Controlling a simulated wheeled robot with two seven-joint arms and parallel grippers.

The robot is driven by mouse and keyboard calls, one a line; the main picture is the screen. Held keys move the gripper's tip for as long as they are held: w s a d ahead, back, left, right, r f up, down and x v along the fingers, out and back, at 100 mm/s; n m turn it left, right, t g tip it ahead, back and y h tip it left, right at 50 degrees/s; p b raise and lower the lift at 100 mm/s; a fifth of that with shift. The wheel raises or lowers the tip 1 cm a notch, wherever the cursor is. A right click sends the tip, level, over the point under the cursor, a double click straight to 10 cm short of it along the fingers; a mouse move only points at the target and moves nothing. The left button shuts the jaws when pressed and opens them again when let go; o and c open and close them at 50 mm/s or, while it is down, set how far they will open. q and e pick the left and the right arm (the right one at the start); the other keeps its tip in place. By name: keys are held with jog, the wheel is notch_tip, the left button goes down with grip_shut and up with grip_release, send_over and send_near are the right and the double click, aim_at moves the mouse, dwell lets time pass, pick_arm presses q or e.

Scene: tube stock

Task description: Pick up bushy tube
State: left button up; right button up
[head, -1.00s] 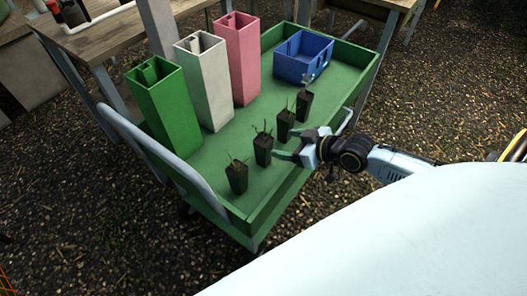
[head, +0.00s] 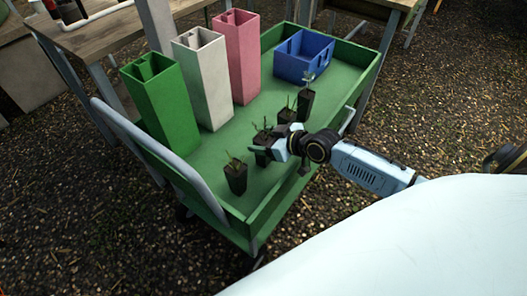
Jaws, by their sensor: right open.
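Several dark square plant tubes stand upright in a row on a green cart. The nearest tube (head: 236,179) holds thin sprigs. The second tube (head: 264,158) holds a small sprig and is partly hidden by my right gripper. The third tube (head: 286,116) has a thin stem. The farthest tube (head: 305,106) has a leafier grey-green top. Which one is the bushy tube is hard to tell at this size. My right gripper (head: 274,146) is open, its fingers pointing left at the second tube; whether they touch it is unclear. My left gripper is not in view.
The green cart tray (head: 219,142) has a raised rim. Tall green (head: 155,105), white (head: 203,80) and pink (head: 238,57) bins stand along its back left. A blue crate (head: 303,56) sits at the far end. The tray between bins and tubes is clear.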

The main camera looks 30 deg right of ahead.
jog(key=shift+w+a+f, duration=0.15)
jog(key=shift+w, duration=0.15)
jog(key=c, duration=1.2)
jog(key=shift+o, duration=0.2)
